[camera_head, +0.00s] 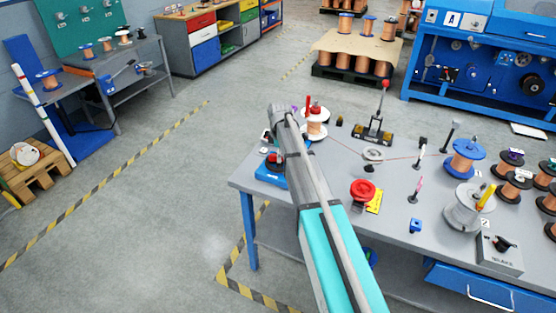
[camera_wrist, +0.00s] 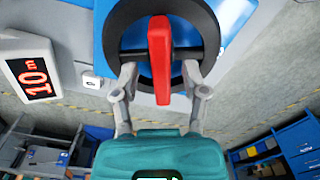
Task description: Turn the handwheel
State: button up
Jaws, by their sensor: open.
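In the wrist view a black ring with a dark crossbar, which looks like the handwheel (camera_wrist: 118,24), sits in front of a blue surface. A red bar (camera_wrist: 159,45) stands upright across its middle. My gripper (camera_wrist: 160,76) is open, with one grey finger on each side of the red bar's lower part. The fingertips are close to the ring's lower edge; I cannot tell whether they touch it. In the head view a blue block with a red and dark top (camera_head: 270,172) sits at the table's left edge beside my arm, which hides the gripper.
A white display reading 10 m (camera_wrist: 36,76) is left of the ring. On the grey table (camera_head: 330,215) stand a red knob (camera_head: 363,189), a red-handled lever (camera_head: 381,108), a blue spool (camera_head: 465,158) and several copper spools.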

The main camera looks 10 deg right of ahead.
jog(key=shift+f, duration=0.25)
jog(key=shift+c, duration=0.3)
grip_shut()
